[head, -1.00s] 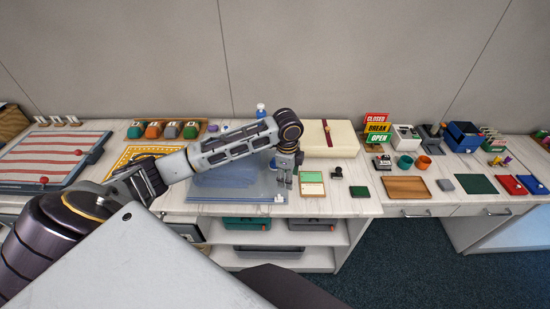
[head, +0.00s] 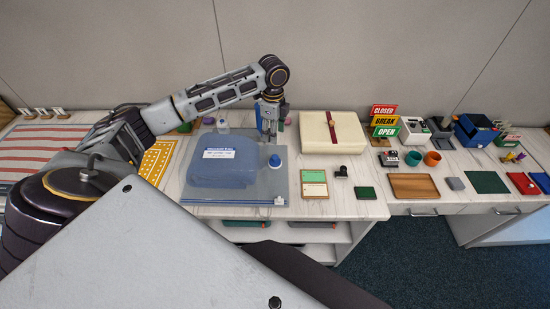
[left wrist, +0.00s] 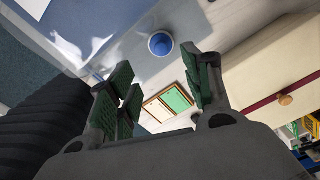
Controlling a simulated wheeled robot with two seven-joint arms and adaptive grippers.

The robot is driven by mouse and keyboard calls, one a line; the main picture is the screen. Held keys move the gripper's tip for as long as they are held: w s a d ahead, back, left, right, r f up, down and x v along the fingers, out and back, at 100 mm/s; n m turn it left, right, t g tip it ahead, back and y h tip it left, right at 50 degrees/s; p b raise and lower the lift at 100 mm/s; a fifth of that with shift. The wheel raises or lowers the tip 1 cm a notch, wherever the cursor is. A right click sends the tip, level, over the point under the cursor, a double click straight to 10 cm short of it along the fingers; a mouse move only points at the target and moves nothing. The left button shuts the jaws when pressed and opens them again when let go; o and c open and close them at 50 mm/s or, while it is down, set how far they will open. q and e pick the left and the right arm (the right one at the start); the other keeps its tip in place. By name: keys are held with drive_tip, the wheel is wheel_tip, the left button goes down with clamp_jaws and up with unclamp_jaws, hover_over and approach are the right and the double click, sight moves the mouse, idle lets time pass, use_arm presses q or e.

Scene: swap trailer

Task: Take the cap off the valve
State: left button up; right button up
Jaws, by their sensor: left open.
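A clear flat bag (head: 250,190) with a blue folded bundle and a white label lies on the white counter. A round blue cap (head: 275,161) sits on a pale base at the bundle's right side, presumably the valve; it also shows in the left wrist view (left wrist: 160,44). My left gripper (head: 268,135) is above and behind the cap in the head view, apart from it, pointing down. In the left wrist view its green-padded fingers (left wrist: 158,68) are spread and empty, with the cap beyond their tips. My right gripper is not in view.
A cream box with a red band (head: 345,135) stands right of the gripper. A green-and-cream card board (head: 314,184), a small black object (head: 341,172) and a green block (head: 365,193) lie right of the bag. A small bottle (head: 222,126) stands behind the bag.

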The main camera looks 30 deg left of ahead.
use_arm(q)
hover_over(274, 156)
wheel_tip(274, 156, down, 7)
drive_tip(key=shift+s+p, duration=0.1)
drive_tip(key=shift+p, duration=0.2)
drive_tip(key=shift+f, duration=0.8)
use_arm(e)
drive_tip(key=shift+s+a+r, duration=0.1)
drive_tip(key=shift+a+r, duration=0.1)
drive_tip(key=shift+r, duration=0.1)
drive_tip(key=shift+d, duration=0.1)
